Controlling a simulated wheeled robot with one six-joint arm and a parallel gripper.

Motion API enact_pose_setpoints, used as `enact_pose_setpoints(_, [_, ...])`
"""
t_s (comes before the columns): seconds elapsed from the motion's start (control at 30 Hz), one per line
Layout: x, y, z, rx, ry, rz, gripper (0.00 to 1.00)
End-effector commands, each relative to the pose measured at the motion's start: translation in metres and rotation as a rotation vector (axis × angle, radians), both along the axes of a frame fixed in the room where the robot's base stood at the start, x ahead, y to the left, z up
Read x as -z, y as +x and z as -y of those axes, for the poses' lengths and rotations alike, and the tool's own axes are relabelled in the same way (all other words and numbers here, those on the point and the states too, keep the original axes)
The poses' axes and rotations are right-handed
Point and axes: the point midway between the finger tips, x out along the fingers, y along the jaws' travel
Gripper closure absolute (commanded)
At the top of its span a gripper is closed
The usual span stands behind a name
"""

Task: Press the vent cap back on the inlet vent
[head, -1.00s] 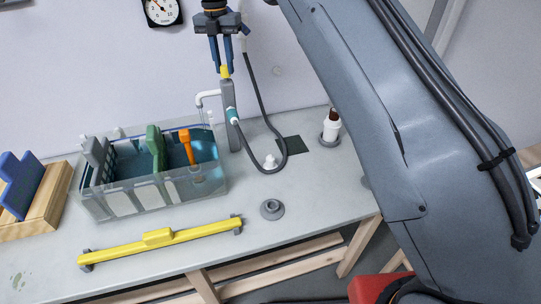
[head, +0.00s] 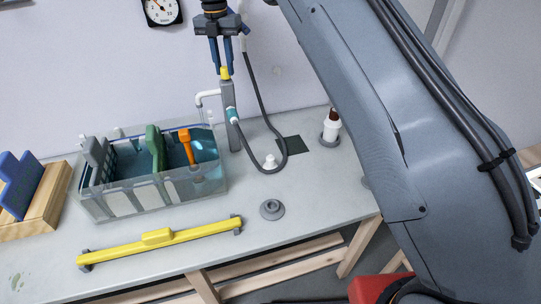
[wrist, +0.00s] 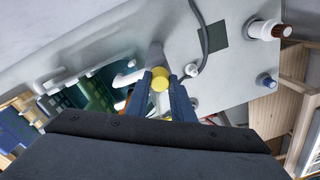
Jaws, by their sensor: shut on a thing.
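My gripper (head: 223,70) points down at the back of the bench, its two blue fingers shut on the yellow vent cap (head: 225,74). In the wrist view the cap is a yellow disc (wrist: 160,78) between the fingertips (wrist: 161,84). Directly below it stands a grey upright post (head: 229,100), which I take to be the inlet vent, with a teal fitting (head: 232,116) on its side. The cap lines up with the top of the post and looks on it or very close above. The fingers partly hide the cap, and I cannot tell if it is fully seated.
A clear tank (head: 150,195) with paddles stands left of the post. A white pipe (head: 207,94) and a dark hose (head: 262,105) run beside the post. A yellow bar (head: 160,240) lies in front. A grey ring piece (head: 271,209) and a brown-topped white bottle (head: 331,127) stand to the right.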

Motion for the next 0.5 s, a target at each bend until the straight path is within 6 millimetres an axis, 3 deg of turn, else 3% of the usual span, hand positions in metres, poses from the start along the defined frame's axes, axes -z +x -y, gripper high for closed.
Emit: enact_pose_setpoints(0.5, [0.0094,0.0001,-0.0002,0.0,0.0,0.0,1.0])
